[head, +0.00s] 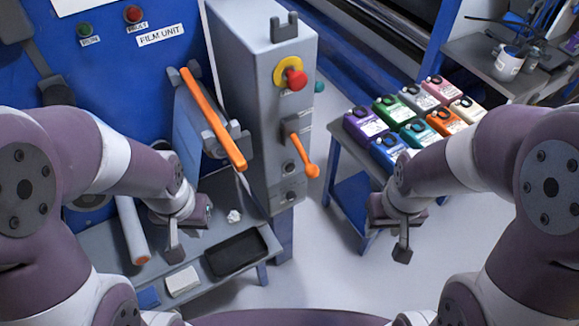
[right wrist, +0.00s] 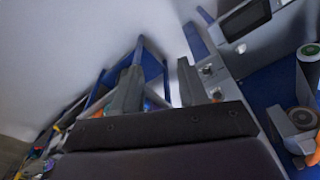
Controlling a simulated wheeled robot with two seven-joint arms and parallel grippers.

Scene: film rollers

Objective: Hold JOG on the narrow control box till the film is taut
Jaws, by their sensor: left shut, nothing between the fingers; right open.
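The narrow control box (head: 240,75) is a tall grey cabinet in the head view. Its front carries a red stop button on a yellow disc (head: 290,75), an orange-handled lever (head: 305,150) and small round controls (head: 290,168) below. I cannot read a JOG label. A teal button (head: 319,87) shows at its right side. I cannot make out the film or its tension. My left gripper (head: 174,250) is shut and empty over the bench, left of the box. My right gripper (head: 402,248) is open and empty, right of the box, apart from it; its fingers show in the right wrist view (right wrist: 160,88).
A long orange bar (head: 212,115) sticks out left of the box. The grey bench (head: 215,205) holds a black tray (head: 236,253), a white block (head: 182,281) and a crumpled white piece (head: 234,216). Several coloured containers (head: 365,125) stand on a side table. Clear floor (head: 340,270) lies between.

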